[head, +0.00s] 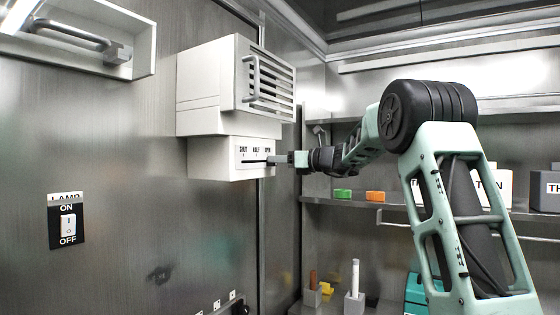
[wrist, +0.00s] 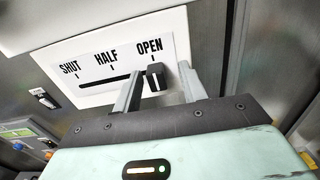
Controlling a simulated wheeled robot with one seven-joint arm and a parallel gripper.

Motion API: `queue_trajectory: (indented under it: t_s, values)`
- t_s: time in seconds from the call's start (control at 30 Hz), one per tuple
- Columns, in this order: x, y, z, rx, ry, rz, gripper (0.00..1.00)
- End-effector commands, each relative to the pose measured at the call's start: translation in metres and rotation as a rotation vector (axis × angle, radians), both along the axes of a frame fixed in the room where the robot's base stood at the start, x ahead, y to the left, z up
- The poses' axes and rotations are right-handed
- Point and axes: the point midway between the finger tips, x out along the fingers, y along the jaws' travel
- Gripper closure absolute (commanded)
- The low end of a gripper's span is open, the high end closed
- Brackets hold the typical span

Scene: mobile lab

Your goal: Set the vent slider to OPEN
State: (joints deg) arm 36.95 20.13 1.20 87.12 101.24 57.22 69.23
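The vent slider's dark knob (wrist: 155,72) is at the right end of its slot, below the OPEN mark, in the wrist view. Its white label plate (wrist: 116,62) reads SHUT, HALF and OPEN from left to right. The plate also shows in the head view (head: 247,152), on the lower part of the white vent housing (head: 213,158). My gripper (wrist: 161,80) is open, with one finger on each side of the knob and a gap visible, clearer on the right. In the head view my gripper (head: 273,159) is at the plate's right end and hides the knob.
A louvred vent box with a handle (head: 253,82) stands out above the slider. A lamp switch (head: 68,225) is on the wall at lower left. Shelves with green (head: 343,195) and orange (head: 375,196) blocks are behind my arm. The space before the left wall is clear.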

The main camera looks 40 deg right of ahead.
Motion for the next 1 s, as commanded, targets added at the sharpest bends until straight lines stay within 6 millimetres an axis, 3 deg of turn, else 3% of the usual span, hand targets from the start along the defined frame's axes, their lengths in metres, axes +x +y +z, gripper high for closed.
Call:
queue_trajectory:
  t_s: [0.2,0.37,0.8,1.0]
  values:
    - [-0.002,0.000,-0.001,0.000,0.001,0.002,0.58]
    - [-0.020,-0.007,-0.003,-0.002,-0.001,-0.001,0.58]
    - [-0.115,-0.041,-0.005,-0.002,-0.001,-0.003,0.58]
    - [-0.147,-0.053,-0.003,-0.001,0.000,-0.001,0.58]
